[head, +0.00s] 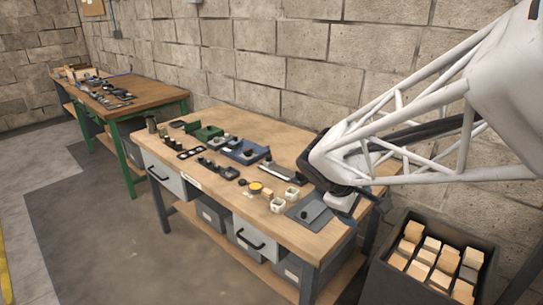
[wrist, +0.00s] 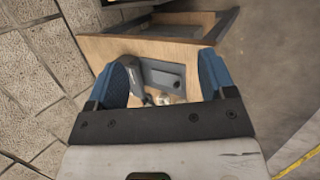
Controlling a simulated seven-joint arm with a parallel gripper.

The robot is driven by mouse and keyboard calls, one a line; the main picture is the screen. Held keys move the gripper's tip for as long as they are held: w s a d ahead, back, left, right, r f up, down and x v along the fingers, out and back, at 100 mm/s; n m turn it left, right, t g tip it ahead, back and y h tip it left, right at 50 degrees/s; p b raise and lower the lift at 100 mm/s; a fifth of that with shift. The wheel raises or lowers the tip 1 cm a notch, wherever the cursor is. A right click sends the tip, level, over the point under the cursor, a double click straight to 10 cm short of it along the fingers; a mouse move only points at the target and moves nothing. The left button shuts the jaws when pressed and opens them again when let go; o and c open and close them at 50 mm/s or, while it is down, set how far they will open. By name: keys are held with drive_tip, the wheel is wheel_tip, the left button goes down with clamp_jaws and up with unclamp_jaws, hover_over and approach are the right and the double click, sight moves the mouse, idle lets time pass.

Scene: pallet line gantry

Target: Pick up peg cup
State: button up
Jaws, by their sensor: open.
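My gripper (wrist: 167,75) is open, its two blue-padded fingers apart with nothing held between them. Two small white cups stand near the front right of the workbench in the head view, one nearer the edge (head: 277,205) and one behind it (head: 292,193); I cannot tell which is the peg cup. Pale cup-like shapes (wrist: 166,100) show low between the fingers in the wrist view, partly hidden by the gripper. In the head view my arm hangs over the right end of the bench, and its fingers are not clear.
A grey plate with a dark knob (head: 310,213) lies right of the cups; it also shows in the wrist view (wrist: 165,78). A yellow round piece (head: 255,187) lies left of them. A dark bin of wooden blocks (head: 384,281) stands at right.

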drive_tip(key=w+f+n+t+h, duration=0.1)
drive_tip(key=w+f+n+h, duration=0.2)
drive_tip(key=w, duration=0.6)
drive_tip(key=n+t+y, duration=0.1)
drive_tip(key=n+t, duration=0.6)
drive_tip(key=n, duration=1)
approach(287, 191)
drive_tip(key=d, duration=0.1)
drive_tip(key=w+d, duration=0.1)
drive_tip(key=d, duration=0.1)
drive_tip(key=shift+w+d, duration=0.1)
drive_tip(key=shift+d, duration=0.15)
drive_tip(key=shift+x, duration=1.3)
drive_tip(key=shift+d, duration=0.1)
